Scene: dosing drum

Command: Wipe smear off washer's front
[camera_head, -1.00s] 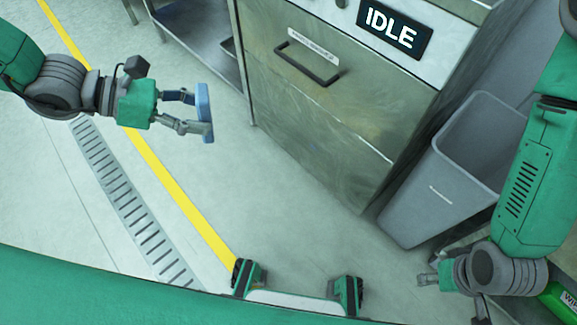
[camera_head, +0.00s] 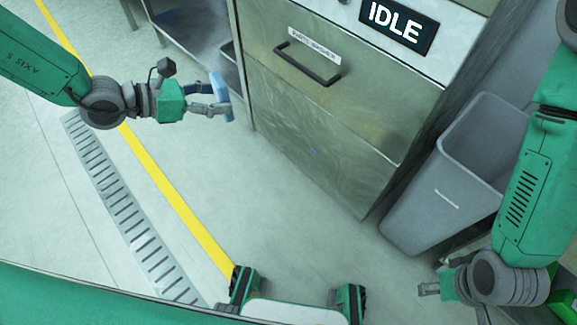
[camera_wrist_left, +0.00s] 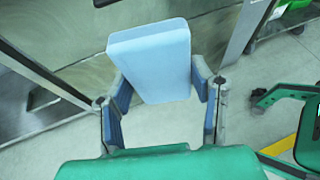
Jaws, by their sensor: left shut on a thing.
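The washer (camera_head: 318,135) is a metal cabinet with a dark bar handle (camera_head: 307,63) and a lit IDLE display (camera_head: 398,27). Its front has dull yellowish-brown patches and swirl marks; I cannot tell the smear's exact outline. My left gripper (camera_head: 217,98) is shut on a light-blue pad (camera_head: 221,96), held to the left of the washer's front, seemingly apart from it. In the left wrist view the pad (camera_wrist_left: 152,60) sits between the fingers, with a metal panel behind it. My right gripper (camera_head: 430,288) is low at the right, away from the washer; its finger gap is unclear.
A grey bin (camera_head: 440,195) stands just right of the washer. A metal shelf unit (camera_head: 190,25) is at the washer's left. A floor drain grate (camera_head: 125,205) and a yellow line (camera_head: 165,180) run across open floor at the left.

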